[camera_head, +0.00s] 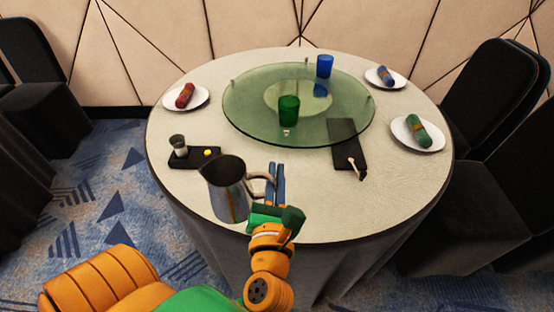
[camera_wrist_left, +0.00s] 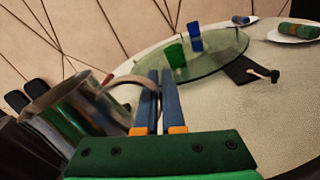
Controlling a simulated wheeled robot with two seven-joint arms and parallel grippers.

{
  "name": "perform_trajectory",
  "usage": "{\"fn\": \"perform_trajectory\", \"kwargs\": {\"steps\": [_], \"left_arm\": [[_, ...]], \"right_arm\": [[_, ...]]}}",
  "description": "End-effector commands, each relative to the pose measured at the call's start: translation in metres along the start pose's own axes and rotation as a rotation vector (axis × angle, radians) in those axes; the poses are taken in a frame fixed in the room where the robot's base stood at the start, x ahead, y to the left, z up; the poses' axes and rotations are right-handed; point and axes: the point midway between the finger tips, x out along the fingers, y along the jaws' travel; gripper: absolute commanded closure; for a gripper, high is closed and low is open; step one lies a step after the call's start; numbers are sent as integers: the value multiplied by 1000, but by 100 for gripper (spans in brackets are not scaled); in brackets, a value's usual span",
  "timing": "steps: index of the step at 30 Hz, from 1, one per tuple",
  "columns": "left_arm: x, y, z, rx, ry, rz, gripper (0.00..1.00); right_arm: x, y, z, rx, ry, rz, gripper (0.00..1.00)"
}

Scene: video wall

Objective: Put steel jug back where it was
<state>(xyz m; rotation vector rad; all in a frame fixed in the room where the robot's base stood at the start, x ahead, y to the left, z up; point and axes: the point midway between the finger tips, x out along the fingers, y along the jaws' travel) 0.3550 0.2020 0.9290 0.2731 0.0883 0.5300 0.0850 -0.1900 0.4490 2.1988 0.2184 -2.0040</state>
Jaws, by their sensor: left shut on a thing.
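The steel jug (camera_head: 228,190) is in front of the round table's near-left edge in the head view, its mouth up and its handle to the right. My left gripper (camera_head: 276,172) has its two blue fingers close together at the jug's handle and is shut on it. In the left wrist view the jug (camera_wrist_left: 85,110) is at the left, a little tilted in the picture, with its handle reaching the fingers (camera_wrist_left: 160,80). The jug's base overlaps the table edge in the picture, and I cannot tell whether it touches the table. My right gripper is not in view.
The round table (camera_head: 330,215) has a glass turntable (camera_head: 245,110) with a green cup (camera_head: 288,109) and a blue cup (camera_head: 324,66). A black tray (camera_head: 184,161) with a small glass lies behind the jug. A dark board (camera_head: 345,140) lies right. The front right tabletop is clear.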

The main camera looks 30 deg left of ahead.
Motion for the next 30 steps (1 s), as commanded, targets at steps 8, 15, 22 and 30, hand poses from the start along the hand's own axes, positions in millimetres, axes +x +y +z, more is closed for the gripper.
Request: {"fn": "perform_trajectory", "kwargs": {"steps": [8,15,22,30], "left_arm": [[63,-30,-24,1,-2,2,100],[96,-54,-64,-1,-1,0,100],[106,-67,-98,2,2,-1,100],[106,-68,-101,0,0,-2,100]], "right_arm": [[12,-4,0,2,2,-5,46],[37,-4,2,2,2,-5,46],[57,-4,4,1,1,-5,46],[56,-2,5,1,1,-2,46]]}}
